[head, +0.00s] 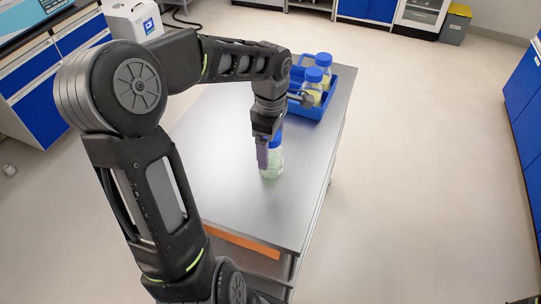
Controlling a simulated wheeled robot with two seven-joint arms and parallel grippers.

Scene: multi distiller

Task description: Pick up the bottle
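A clear bottle (272,168) with a blue cap and pale green contents stands upright on the metal table (228,196), near its right edge. My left gripper (265,156) points down at this bottle, with one finger in front of its left side. The gripper and wrist hide part of the cap and upper body. The other finger is hidden, so I cannot tell whether the fingers grip the bottle. My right gripper is out of view.
A blue tray (343,82) at the table's far end holds blue-capped bottles (312,87) with yellow contents. A white container (130,20) stands at the far left. Blue cabinets line the room. The near table top is clear, with open floor to the right.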

